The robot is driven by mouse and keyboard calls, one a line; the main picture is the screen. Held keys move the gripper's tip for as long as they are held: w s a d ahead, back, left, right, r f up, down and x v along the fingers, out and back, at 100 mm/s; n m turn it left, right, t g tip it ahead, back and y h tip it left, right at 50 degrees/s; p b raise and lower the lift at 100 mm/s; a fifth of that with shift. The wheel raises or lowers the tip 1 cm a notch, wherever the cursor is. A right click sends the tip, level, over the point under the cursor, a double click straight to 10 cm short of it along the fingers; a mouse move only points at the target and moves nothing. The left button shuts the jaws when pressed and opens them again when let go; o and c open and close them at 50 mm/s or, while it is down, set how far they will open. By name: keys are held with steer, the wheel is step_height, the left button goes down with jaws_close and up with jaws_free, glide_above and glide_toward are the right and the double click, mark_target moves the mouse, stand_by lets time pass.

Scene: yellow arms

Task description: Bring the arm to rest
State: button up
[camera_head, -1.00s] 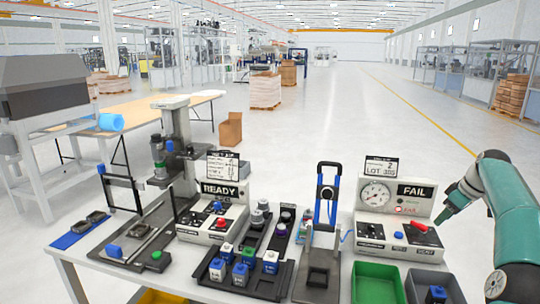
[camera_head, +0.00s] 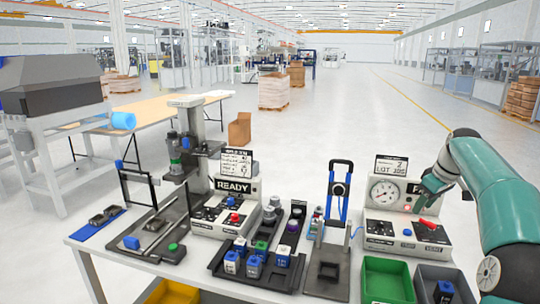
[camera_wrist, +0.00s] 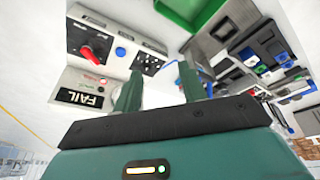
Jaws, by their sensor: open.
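My gripper (camera_head: 431,197) is at the right of the head view, in front of the gauge box (camera_head: 380,222) and partly covering its FAIL sign. In the wrist view my gripper (camera_wrist: 158,92) shows two green fingers standing apart, with nothing held between them. The wrist view shows the FAIL sign (camera_wrist: 80,97) and a red lever (camera_wrist: 92,55) to the left of the fingers. The red lever also shows in the head view (camera_head: 428,223), just below my gripper. Whether the gripper touches the box cannot be told.
On the table stand a READY box (camera_head: 215,216), a press (camera_head: 193,125), a black tray (camera_head: 222,265) with several small bottles, and a blue-handled stand (camera_head: 339,190). A green bin (camera_head: 388,280) and a grey bin (camera_head: 462,275) sit at the front right.

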steer(key=s+a+r+m+h, duration=0.1)
steer(key=s+a+r, duration=0.2)
steer(key=s+a, duration=0.55)
steer(key=s+a+r+m+h, duration=0.15)
steer(key=s+a, duration=0.35)
steer(key=a, duration=0.6)
steer(key=s+a+f+m, duration=0.1)
steer(key=s+a+f, duration=0.2)
steer(key=s, duration=0.4)
steer(key=s+a+f+m+t, duration=0.1)
steer(key=s+a+f, duration=0.2)
steer(key=s, duration=0.5)
steer(key=s+a+f+m+t+y, duration=0.1)
steer(key=s+a+f, duration=0.1)
steer(key=s, duration=0.6)
steer(key=shift+a+f, duration=0.4)
steer(key=shift+f, duration=0.5)
steer(key=shift+s, duration=0.15)
